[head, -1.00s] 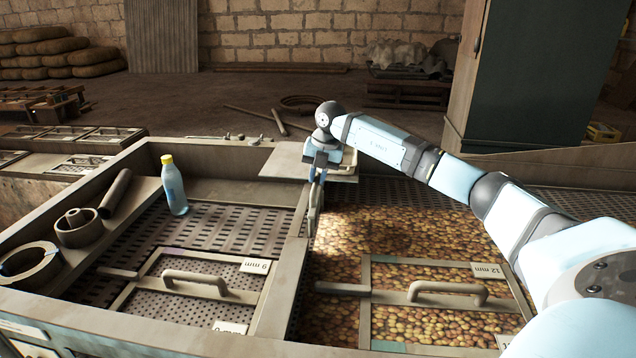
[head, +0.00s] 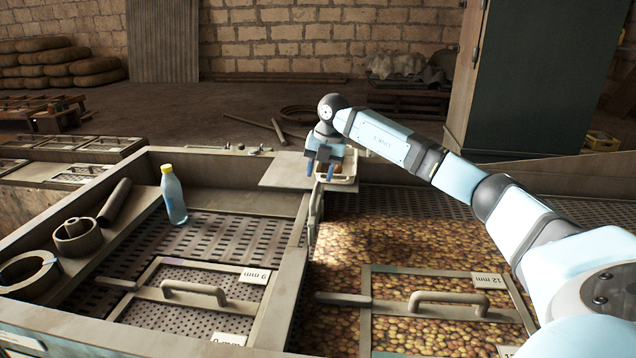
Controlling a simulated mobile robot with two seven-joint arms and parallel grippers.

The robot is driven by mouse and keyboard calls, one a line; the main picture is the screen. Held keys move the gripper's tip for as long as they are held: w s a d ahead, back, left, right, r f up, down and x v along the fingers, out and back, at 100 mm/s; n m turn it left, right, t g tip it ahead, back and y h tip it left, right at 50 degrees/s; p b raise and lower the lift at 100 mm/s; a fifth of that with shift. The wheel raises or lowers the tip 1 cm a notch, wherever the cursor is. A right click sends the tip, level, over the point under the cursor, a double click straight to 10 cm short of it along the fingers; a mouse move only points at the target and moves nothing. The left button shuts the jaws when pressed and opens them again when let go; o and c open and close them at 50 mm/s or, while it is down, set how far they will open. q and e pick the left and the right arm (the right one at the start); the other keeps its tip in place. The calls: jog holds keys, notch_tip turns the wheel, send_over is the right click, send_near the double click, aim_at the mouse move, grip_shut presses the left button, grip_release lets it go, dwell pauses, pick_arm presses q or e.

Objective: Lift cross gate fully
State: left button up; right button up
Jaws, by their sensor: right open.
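A narrow upright plate, which I take to be the cross gate (head: 315,212), stands at the far end of the divider (head: 284,290) between the two bays. My right gripper (head: 320,171) is open above it, with its two blue fingers apart and pointing down. The plate's top is close to the fingertips; I cannot tell whether they touch. Nothing shows between the fingers. How far the gate is raised is unclear. My left gripper is not in view.
Small round produce (head: 400,240) covers the right bay. A bottle (head: 174,195) stands at the left bay's edge. A flat ledge (head: 285,175) and a small light tray (head: 348,170) lie around my right gripper.

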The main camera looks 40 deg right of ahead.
notch_tip(320, 180, up, 10)
jog(key=s+d+b, duration=0.1)
jog(key=shift+s+r, duration=0.25)
jog(key=shift+s, duration=0.1)
jog(key=shift+d, duration=0.1)
